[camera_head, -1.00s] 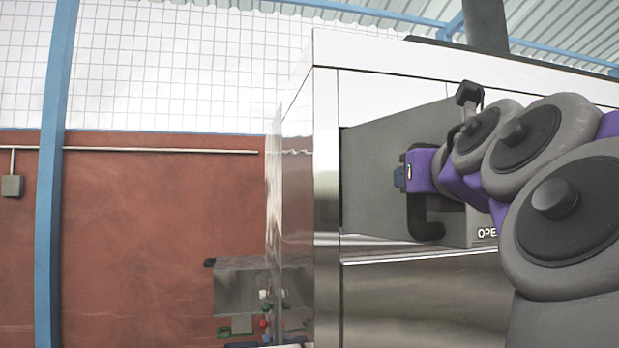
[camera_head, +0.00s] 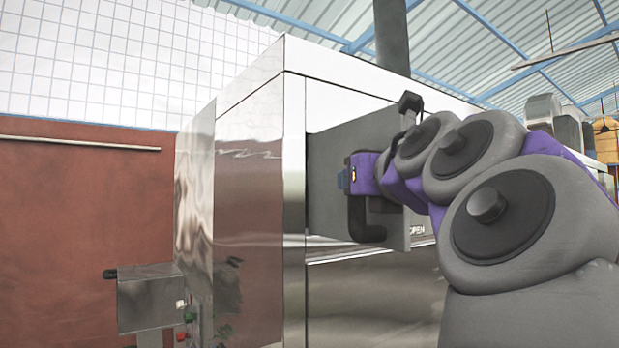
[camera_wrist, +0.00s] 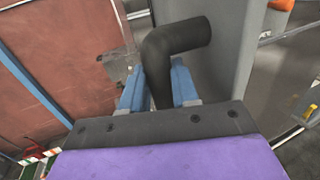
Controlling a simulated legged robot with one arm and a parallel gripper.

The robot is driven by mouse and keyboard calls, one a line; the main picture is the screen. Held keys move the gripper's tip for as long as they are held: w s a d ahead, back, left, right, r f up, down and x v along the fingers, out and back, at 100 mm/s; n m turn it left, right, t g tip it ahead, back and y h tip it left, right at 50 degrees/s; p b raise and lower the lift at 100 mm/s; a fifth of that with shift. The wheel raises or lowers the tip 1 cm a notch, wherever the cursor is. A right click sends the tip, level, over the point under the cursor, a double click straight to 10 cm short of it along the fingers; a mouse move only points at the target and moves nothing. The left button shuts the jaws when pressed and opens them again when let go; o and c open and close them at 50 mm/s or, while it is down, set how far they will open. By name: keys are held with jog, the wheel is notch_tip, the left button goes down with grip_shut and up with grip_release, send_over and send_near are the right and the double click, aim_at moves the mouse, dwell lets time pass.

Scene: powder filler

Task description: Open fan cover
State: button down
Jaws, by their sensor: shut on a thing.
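The fan cover (camera_head: 325,180) is a grey panel on the front of a shiny metal machine. Its top edge slants out from the machine face, so it looks partly swung open, with its left edge at the machine. "OPEN" is lettered near its lower right. My gripper (camera_head: 344,180) is shut on the black handle (camera_head: 368,232) of the cover. In the wrist view, the blue fingers of my gripper (camera_wrist: 158,88) stand on both sides of the black handle (camera_wrist: 180,38), beside the grey cover (camera_wrist: 228,50). My arm hides the cover's right part.
The metal machine (camera_head: 255,165) fills the middle, its corner left of the cover. A small control box (camera_head: 148,300) with buttons stands at lower left. A red-brown wall (camera_head: 80,220) is behind. Floor shows at right in the wrist view.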

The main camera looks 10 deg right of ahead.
jog(key=shift+a, duration=0.3)
